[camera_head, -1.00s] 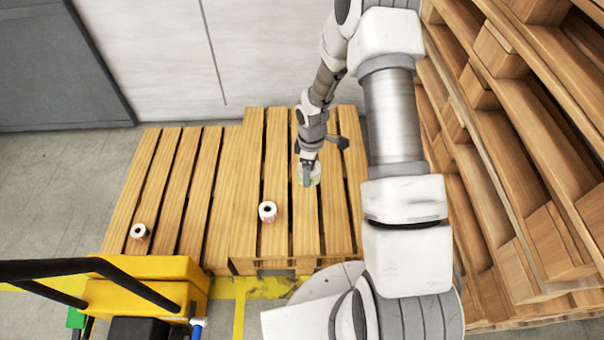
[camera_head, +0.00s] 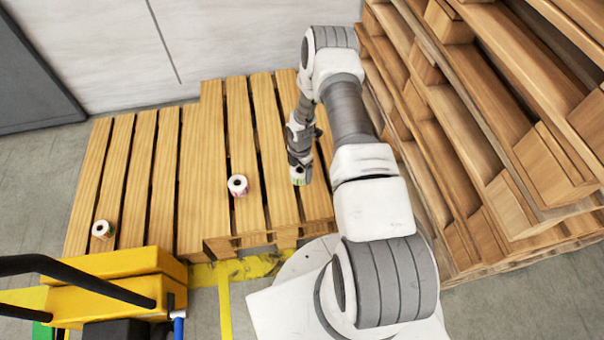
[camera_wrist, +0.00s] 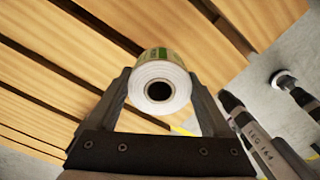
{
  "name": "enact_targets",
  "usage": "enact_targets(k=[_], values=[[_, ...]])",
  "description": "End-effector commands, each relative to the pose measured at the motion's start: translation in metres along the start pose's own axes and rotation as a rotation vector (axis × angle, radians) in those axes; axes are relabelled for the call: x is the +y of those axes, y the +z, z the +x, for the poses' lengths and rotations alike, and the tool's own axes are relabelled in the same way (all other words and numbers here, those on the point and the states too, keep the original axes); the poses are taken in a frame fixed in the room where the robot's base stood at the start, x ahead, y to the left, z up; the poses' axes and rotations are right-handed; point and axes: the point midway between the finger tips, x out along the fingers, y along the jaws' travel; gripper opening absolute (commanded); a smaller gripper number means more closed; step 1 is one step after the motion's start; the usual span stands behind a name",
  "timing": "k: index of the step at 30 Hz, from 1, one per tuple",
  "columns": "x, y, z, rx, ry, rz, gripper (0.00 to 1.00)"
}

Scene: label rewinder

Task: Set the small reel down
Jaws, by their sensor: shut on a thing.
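The small reel (camera_wrist: 160,84) is a white roll with a dark core and a green-yellow label. In the wrist view it sits between both fingers of my gripper (camera_wrist: 160,100), which is shut on it. In the head view my gripper (camera_head: 299,169) points down over the right part of the wooden pallet, and the reel (camera_head: 300,179) shows at its fingertips. I cannot tell whether the reel touches the slats.
A white reel (camera_head: 238,186) stands on the pallet (camera_head: 196,180) left of my gripper, and another (camera_head: 102,229) is near the left edge. Stacked pallets (camera_head: 480,130) rise on the right. A yellow machine (camera_head: 110,285) stands at front left.

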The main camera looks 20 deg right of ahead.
Motion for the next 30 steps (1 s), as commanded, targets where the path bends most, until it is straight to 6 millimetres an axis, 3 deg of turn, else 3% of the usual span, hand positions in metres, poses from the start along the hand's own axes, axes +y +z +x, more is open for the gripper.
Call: enact_targets(k=[1,6,10,17,30], values=[[0.003,0.009,0.009,0.0,0.002,0.003,0.2],[0.008,0.024,0.016,0.0,0.0,0.001,0.2],[0.009,0.026,0.022,0.001,-0.001,-0.001,0.2],[0.009,0.025,0.056,0.001,-0.001,0.001,0.2],[0.009,0.025,0.061,0.0,0.001,0.001,0.2]])
